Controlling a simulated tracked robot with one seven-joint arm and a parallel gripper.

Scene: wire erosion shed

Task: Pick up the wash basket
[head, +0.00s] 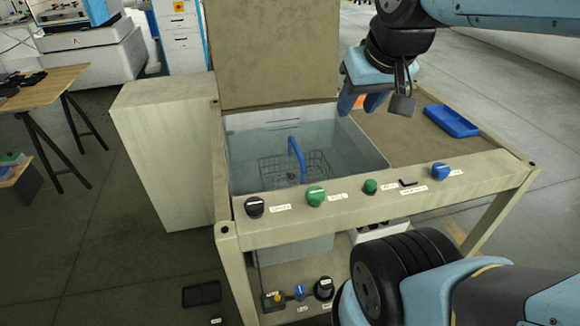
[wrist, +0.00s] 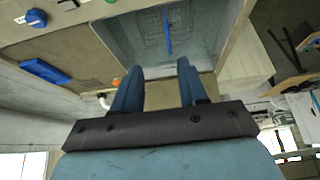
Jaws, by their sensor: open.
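The wash basket (head: 282,170) is a wire mesh basket with an upright blue handle (head: 296,158). It sits down inside the grey tank (head: 250,135), which seems to hold water. The basket also shows at the top of the wrist view (wrist: 150,28), with its blue handle (wrist: 168,32) beyond my fingertips. My gripper (head: 362,103) is above the right side of the tank, up and to the right of the handle. In the wrist view the two blue fingers (wrist: 157,72) are apart with nothing between them.
A raised lid (head: 270,50) stands behind the tank. A blue tray (head: 452,121) lies on the bench top to the right. Knobs (head: 316,196) line the front panel. A tall cabinet (head: 165,150) adjoins the left side. A wooden table (head: 45,88) stands farther left.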

